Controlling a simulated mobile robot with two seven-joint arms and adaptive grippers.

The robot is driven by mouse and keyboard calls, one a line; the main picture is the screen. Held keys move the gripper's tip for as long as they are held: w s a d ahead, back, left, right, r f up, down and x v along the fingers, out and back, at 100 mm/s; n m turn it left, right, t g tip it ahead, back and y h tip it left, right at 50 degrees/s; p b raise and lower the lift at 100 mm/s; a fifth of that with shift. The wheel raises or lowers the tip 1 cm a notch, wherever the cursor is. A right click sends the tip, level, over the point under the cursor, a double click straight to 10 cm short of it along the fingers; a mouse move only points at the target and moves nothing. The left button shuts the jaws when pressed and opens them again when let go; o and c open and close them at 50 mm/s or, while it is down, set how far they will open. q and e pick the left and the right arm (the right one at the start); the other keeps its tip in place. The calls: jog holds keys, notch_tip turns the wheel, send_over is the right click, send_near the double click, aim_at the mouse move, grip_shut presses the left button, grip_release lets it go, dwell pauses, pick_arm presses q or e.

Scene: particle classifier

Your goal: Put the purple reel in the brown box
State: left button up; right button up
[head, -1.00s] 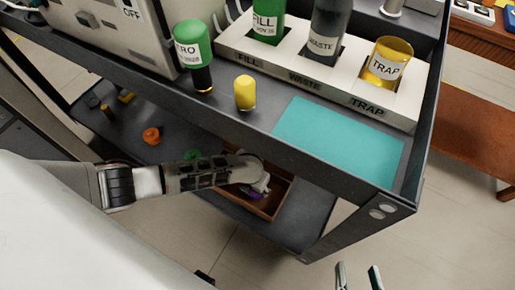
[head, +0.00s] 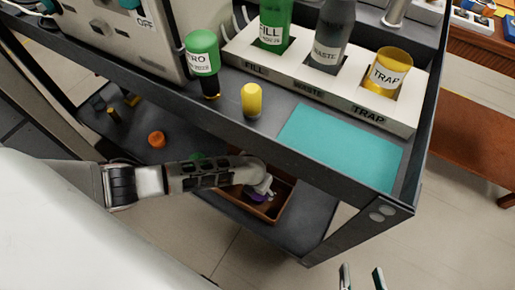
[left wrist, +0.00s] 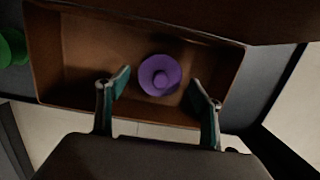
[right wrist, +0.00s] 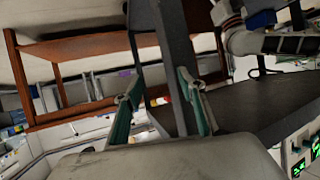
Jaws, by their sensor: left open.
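The purple reel (left wrist: 160,75) lies inside the brown box (left wrist: 60,75), near the middle of its floor in the left wrist view. In the head view a bit of the purple reel (head: 257,197) shows in the brown box (head: 283,200) on the lower shelf, partly hidden by my left arm. My left gripper (left wrist: 158,95) is open over the box, with its fingertips apart on either side of the reel and not visibly touching it. My right gripper (head: 361,278) is open and empty at the bottom right of the head view, away from the cart.
The upper shelf overhangs the box and holds a teal mat (head: 340,147), a bottle rack (head: 400,118) and a yellow vial (head: 251,100). An orange reel (head: 157,139) and a green reel (head: 197,157) are on the lower shelf, left of the box.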

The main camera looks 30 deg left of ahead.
aim_at(256, 195)
pick_arm(q)
jog(key=r, duration=0.2)
jog(key=w+r+p, duration=0.1)
jog(key=shift+r, duration=0.35)
jog(key=r+p, duration=0.1)
jog(key=r, duration=0.1)
jog(key=s+r, duration=0.1)
jog(key=r+p, duration=0.1)
jog(key=r, duration=0.1)
jog(key=shift+s+r+p, duration=0.25)
jog(key=shift+r+p, duration=0.05)
jog(key=shift+r, duration=0.05)
jog(key=shift+s+r, duration=0.4)
jog(key=shift+s, duration=0.05)
pick_arm(e)
jog(key=s+d+f+n+g+h, duration=0.1)
jog(key=s+d+f, duration=0.1)
jog(key=d+f, duration=0.1)
jog(key=shift+s+d+f, duration=0.25)
jog(key=shift+d+f, duration=0.1)
jog(key=shift+d, duration=0.4)
